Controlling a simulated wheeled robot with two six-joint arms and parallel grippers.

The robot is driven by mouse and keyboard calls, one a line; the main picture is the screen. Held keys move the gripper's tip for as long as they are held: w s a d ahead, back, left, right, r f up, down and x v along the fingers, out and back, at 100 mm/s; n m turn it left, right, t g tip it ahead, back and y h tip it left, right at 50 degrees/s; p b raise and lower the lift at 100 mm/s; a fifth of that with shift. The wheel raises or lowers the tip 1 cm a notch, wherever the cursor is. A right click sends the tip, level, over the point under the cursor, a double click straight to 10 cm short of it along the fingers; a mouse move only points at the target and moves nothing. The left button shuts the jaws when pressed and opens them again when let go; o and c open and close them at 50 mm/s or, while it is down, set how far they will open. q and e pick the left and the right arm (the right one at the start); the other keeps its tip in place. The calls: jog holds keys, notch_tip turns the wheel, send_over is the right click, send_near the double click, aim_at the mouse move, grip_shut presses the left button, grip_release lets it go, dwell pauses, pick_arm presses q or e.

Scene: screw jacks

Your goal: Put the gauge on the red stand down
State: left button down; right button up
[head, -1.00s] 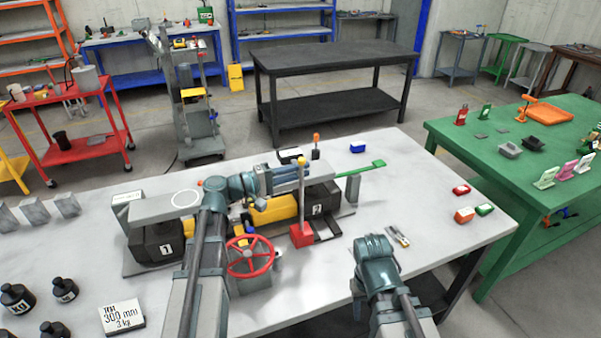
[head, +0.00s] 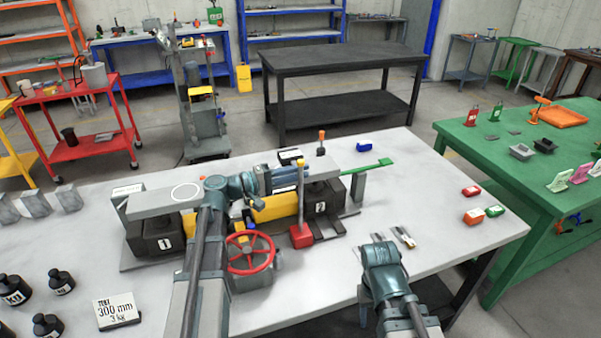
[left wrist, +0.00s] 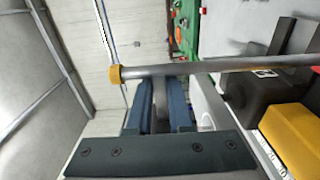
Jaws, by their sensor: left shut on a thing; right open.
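The gauge is a grey post with a yellow cap (head: 300,164) on a red block stand (head: 302,236), upright in front of the block marked 2. My left gripper (head: 292,179) comes in from the left and is shut on the gauge's post. In the left wrist view, the grey post (left wrist: 205,68) crosses the blue fingers of the left gripper (left wrist: 160,88), and its yellow cap (left wrist: 115,75) is at its left end. I cannot tell whether the red base touches the table. My right gripper (head: 383,250) is open over the table's front right part.
A long grey bar (head: 150,207) lies across the dark blocks marked 1 (head: 150,240) and 2 (head: 328,193). A yellow body (head: 275,208) sits between them, with a red handwheel (head: 250,253) in front. Small red and green pieces (head: 473,215) lie at right.

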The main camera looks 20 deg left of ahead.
pick_arm(q)
jog(key=c, duration=0.8)
grip_release()
jog(key=shift+s+r, duration=0.1)
jog(key=shift+r, duration=0.05)
jog(key=v, duration=1.2)
